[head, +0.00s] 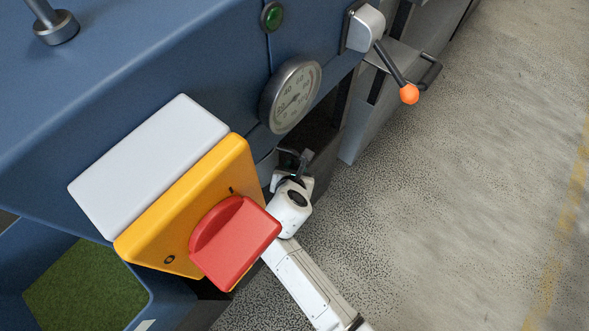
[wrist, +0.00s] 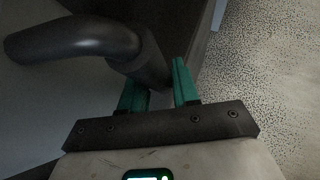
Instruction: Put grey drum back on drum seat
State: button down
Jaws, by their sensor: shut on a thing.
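My gripper (wrist: 160,88) has its two green fingers on either side of a dark grey bent handle (wrist: 80,42) in the wrist view, and is shut on it. The handle curves off to the left and up. I cannot tell what the handle belongs to. In the head view my gripper (head: 297,164) reaches into a dark opening below the gauge, and its fingertips are small and hard to make out. I cannot pick out a grey drum or a drum seat with certainty in either view.
A blue machine body (head: 190,50) carries a round gauge (head: 291,96), a green button (head: 271,16) and a lever with an orange knob (head: 409,94). A yellow box with a red knob (head: 236,243) stands close left of my arm. Speckled floor (head: 470,180) lies open at right.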

jog(key=shift+r, duration=0.1)
jog(key=c, duration=0.8)
grip_release()
jog(key=shift+f, duration=0.2)
jog(key=shift+r, duration=0.1)
jog(key=shift+s+r, duration=0.15)
jog(key=shift+r, duration=0.1)
jog(key=p+v, duration=0.3)
jog(key=v, duration=0.8)
jog(key=shift+s+r+p, duration=0.15)
jog(key=shift+s+p, duration=0.1)
jog(key=shift+p, duration=0.15)
